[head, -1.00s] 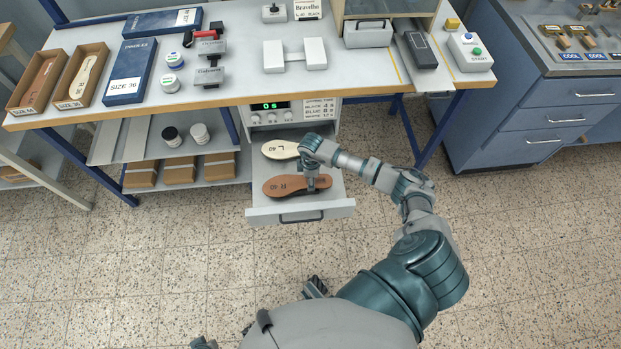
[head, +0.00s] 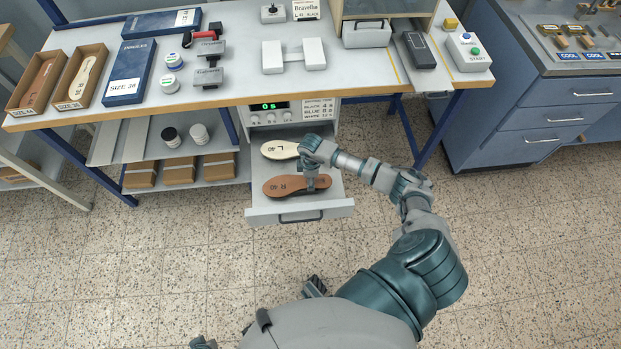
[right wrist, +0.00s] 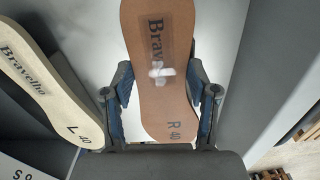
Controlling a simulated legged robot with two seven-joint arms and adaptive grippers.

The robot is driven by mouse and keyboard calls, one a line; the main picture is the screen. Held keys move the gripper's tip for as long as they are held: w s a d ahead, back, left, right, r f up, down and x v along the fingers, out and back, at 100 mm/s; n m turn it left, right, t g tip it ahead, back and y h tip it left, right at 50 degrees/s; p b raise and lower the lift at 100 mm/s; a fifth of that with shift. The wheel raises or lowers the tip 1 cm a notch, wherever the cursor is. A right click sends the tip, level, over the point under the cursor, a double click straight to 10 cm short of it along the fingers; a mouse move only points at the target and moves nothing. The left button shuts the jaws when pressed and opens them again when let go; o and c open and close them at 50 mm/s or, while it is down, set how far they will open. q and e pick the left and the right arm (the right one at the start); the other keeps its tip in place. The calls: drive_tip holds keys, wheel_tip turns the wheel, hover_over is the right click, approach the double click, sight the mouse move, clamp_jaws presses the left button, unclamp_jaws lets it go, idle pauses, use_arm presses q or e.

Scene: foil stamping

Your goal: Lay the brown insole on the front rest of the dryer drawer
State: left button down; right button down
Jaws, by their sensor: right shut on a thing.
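The dryer (head: 269,116) shows a green 0 s display above the drawer. The drawer handle (head: 301,217) faces the open floor. The workbench (head: 225,98) overhangs behind, with a lower shelf (head: 226,174) to the left and a blue cabinet (head: 525,130) to the right.

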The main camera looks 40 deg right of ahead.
drive_tip(key=shift+c, duration=1.2)
unclamp_jaws()
wheel_tip(320, 180, up, 12)
drive_tip(key=shift+f, duration=0.15)
